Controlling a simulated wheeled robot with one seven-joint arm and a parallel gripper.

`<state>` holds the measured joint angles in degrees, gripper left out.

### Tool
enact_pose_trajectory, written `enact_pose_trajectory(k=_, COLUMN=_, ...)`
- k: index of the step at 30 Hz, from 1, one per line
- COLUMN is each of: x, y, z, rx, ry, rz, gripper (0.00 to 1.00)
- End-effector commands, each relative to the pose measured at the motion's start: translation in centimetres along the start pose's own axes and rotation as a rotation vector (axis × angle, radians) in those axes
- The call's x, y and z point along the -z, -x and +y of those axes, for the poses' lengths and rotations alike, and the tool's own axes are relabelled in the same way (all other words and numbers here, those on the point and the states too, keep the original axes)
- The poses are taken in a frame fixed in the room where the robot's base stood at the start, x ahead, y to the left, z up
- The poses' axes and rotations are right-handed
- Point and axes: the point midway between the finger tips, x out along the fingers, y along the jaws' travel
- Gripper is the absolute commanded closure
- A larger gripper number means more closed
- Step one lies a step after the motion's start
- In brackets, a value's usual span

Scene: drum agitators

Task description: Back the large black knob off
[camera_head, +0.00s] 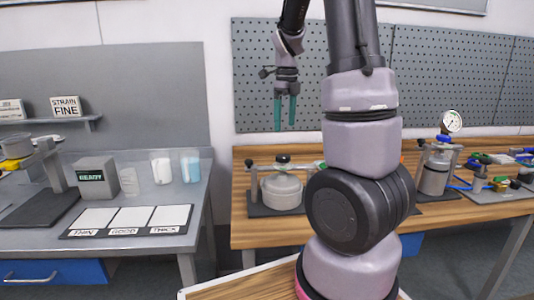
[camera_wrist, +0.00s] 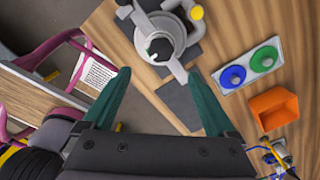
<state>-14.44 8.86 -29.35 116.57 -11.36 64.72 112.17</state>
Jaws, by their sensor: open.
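A pale grey lidded pot (camera_head: 282,193) stands on a dark mat on the wooden bench. A black knob (camera_head: 283,158) sits at the centre above its lid, on a crossbar. In the wrist view the pot (camera_wrist: 152,29) is seen from above, with a dark, partly white-topped knob (camera_wrist: 160,49) at its middle. My gripper (camera_head: 285,113) hangs fingers-down well above the pot, apart from it. Its teal fingers are open and empty; in the wrist view (camera_wrist: 157,75) the knob shows between and beyond the fingertips.
Another vessel with a pressure gauge (camera_head: 451,122) stands to the right on the bench. In the wrist view, a plate with blue (camera_wrist: 233,77) and green discs and an orange bin (camera_wrist: 273,107) lie right of the pot. A pegboard (camera_head: 262,70) rises behind.

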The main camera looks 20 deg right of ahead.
Motion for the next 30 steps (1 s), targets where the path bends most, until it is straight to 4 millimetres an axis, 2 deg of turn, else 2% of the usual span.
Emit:
enact_pose_trajectory(k=8, x=0.1, y=-2.7, z=-0.5, rx=0.0, ry=-0.06, rz=0.022, gripper=0.08)
enact_pose_trajectory(k=15, x=0.1, y=-7.3, z=-0.4, rx=0.0, ry=-0.057, rz=0.022, gripper=0.08)
enact_pose_trajectory(k=21, x=0.1, y=-10.2, z=-0.4, rx=0.0, ry=-0.056, rz=0.02, gripper=0.08)
enact_pose_trajectory(k=30, x=0.1, y=-11.3, z=-0.5, rx=0.002, ry=-0.056, rz=0.017, gripper=0.08)
